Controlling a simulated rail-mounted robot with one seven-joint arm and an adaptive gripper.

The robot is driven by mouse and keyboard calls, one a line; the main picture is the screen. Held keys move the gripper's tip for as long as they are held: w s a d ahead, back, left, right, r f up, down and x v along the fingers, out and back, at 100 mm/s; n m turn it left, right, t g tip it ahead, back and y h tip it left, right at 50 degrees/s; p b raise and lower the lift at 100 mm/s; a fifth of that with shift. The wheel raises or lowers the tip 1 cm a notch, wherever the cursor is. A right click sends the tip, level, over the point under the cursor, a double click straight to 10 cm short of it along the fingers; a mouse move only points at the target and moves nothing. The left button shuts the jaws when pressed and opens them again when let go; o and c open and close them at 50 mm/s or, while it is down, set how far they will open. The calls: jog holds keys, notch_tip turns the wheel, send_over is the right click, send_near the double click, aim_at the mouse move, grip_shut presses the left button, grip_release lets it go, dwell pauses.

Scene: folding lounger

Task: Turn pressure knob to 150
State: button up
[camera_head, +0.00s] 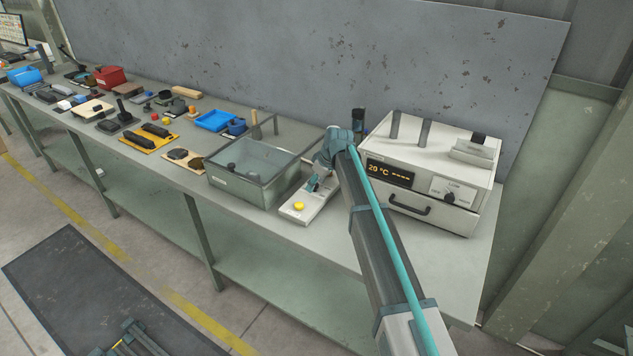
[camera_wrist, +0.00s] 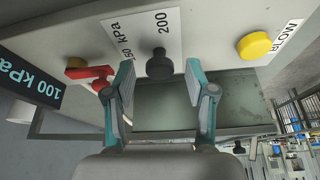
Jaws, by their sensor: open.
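In the wrist view, a dark round pressure knob (camera_wrist: 159,66) sits on a pale panel (camera_wrist: 215,40). A white label beside it reads "kPa", "200" and a partly covered "50". A dark display (camera_wrist: 30,85) at the left reads "100 kPa". My gripper (camera_wrist: 160,84) is open, with one finger on each side of the knob. The pointer direction is unclear.
A red lever (camera_wrist: 90,73) lies close to the left finger, and a yellow button (camera_wrist: 254,45) is at the right. A white oven (camera_head: 460,160) reading 20 °C stands to the right.

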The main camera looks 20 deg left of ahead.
grip_shut()
dwell(0.3)
jog(key=shift+f+m, duration=0.1)
jog(key=shift+m, duration=0.2)
jog(key=shift+s+m+t+b, duration=0.1)
jog(key=shift+m+t+b, duration=0.3)
jog(key=shift+m+b, duration=0.35)
jog(key=m+t+h+b, duration=0.1)
jog(key=m, duration=0.2)
jog(key=shift+a+m, duration=0.1)
jog(key=shift+m, duration=0.25)
jog(key=m+h, duration=0.1)
jog(key=m, duration=0.2)
jog(key=m+t+h+b, duration=0.1)
jog(key=m, duration=0.1)
jog(key=shift+s+a+m+b, duration=0.1)
jog(key=shift+a+m+b, duration=0.1)
jog(key=shift+m+b, duration=0.15)
jog(key=shift+m, duration=0.25)
